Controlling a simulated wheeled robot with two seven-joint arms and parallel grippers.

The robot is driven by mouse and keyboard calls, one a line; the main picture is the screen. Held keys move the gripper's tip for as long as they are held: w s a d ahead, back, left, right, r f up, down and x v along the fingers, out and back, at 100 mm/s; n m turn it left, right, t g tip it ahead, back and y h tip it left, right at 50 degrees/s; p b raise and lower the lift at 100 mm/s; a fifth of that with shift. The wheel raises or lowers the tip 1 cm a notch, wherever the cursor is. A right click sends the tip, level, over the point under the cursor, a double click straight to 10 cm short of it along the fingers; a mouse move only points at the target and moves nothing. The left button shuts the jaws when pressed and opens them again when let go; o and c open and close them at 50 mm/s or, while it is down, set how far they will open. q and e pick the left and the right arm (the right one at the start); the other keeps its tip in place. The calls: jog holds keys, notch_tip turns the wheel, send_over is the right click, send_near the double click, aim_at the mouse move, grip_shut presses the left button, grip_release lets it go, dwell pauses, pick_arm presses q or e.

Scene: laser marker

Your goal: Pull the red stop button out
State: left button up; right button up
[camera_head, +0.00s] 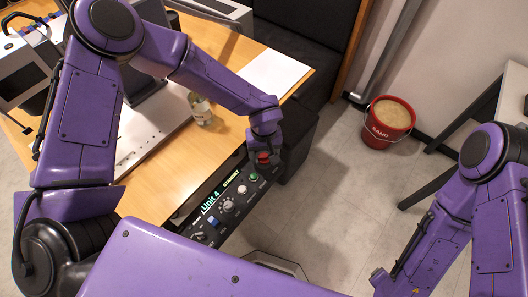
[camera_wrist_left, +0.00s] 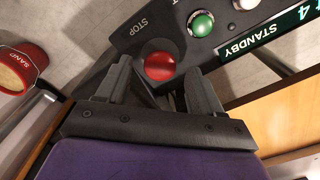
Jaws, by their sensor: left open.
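The red stop button (camera_head: 263,157) sits at the far right end of the dark control panel (camera_head: 226,205). In the left wrist view the round red button (camera_wrist_left: 160,66) lies beside the word STOP on the panel. My left gripper (camera_head: 262,148) is just above the button, and its open fingers (camera_wrist_left: 160,72) stand on either side of it. I cannot tell whether the fingers touch the button. My right arm (camera_head: 440,235) shows at the right, but its gripper does not.
A green button (camera_wrist_left: 200,24) and a lit STANDBY display (camera_wrist_left: 268,32) are close to the red button. The wooden table (camera_head: 160,185) adjoins the panel. A red sand bucket (camera_head: 388,122) stands on the floor to the right. A glass jar (camera_head: 200,110) is on the table.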

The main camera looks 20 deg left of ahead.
pick_arm(q)
notch_tip(320, 180, up, 10)
jog(key=shift+r, duration=0.15)
dwell(0.5)
